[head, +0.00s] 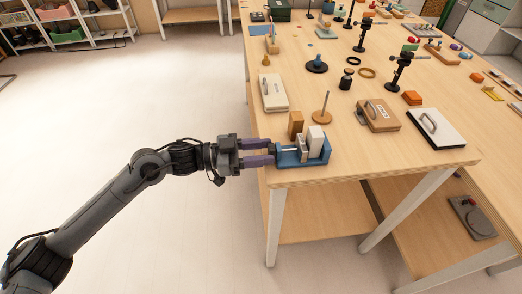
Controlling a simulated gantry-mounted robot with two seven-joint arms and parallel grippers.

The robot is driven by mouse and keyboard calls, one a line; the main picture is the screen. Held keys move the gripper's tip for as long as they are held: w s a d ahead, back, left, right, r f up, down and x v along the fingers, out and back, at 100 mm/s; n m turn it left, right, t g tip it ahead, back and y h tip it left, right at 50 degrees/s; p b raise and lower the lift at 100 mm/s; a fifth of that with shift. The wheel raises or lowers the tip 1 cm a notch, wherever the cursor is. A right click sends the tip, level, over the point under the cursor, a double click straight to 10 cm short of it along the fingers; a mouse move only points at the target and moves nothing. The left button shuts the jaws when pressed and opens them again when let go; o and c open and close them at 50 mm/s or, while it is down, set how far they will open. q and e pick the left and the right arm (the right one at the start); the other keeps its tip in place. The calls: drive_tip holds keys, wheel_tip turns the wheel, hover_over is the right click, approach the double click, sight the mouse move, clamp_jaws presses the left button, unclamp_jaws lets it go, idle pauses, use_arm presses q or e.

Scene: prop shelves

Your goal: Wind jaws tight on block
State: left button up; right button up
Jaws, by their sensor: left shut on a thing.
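A blue vise (291,161) stands at the near left corner of the wooden table. A pale block (315,140) stands upright in it, between its light grey jaws. I cannot tell whether the jaws touch the block. A wooden block (296,124) stands upright just behind the vise. My left gripper (270,153) reaches in from the left, its purple fingers level at the table's edge. It is shut on the vise's dark knob (273,148), at the left end of the screw. The fingers partly hide the knob. My right gripper is not in view.
Behind the vise stand a wooden disc with an upright peg (322,116) and a white case (273,93). The table front right of the vise is clear.

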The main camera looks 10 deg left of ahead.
use_arm(q)
drive_tip(key=shift+m, duration=0.3)
drive_tip(key=shift+s+m+p, duration=0.1)
drive_tip(key=shift+m+p, duration=0.9)
drive_tip(key=shift+m, duration=2.1)
drive_tip(key=o, duration=1)
drive_tip(key=shift+o, duration=0.2)
drive_tip(key=shift+f, duration=0.15)
